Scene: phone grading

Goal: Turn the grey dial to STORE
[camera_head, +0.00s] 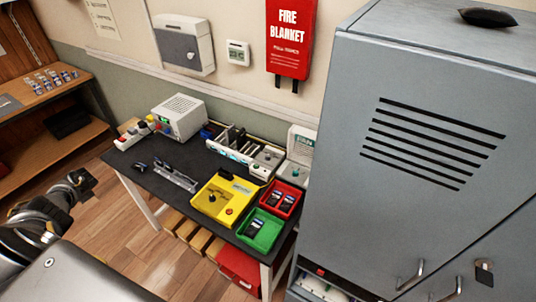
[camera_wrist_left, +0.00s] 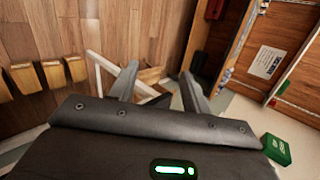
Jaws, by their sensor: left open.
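A grey dial cannot be told for certain at this size. A grey-white unit (camera_head: 267,160) with a small dark knob stands at the back of the dark table. Any STORE label is too small to read. My left gripper (camera_wrist_left: 158,88) is open and empty in the left wrist view, with bare floor and a white table leg beyond its fingers. In the head view my left arm is at the left, off the table. My right gripper is not in view.
A red tray (camera_head: 281,199) and a green tray (camera_head: 260,230) hold phones at the table's right end. A tall grey cabinet (camera_head: 420,150) stands close on the right. A light box (camera_head: 178,117) sits at the back left. Dark tools (camera_head: 176,177) lie at the table's front.

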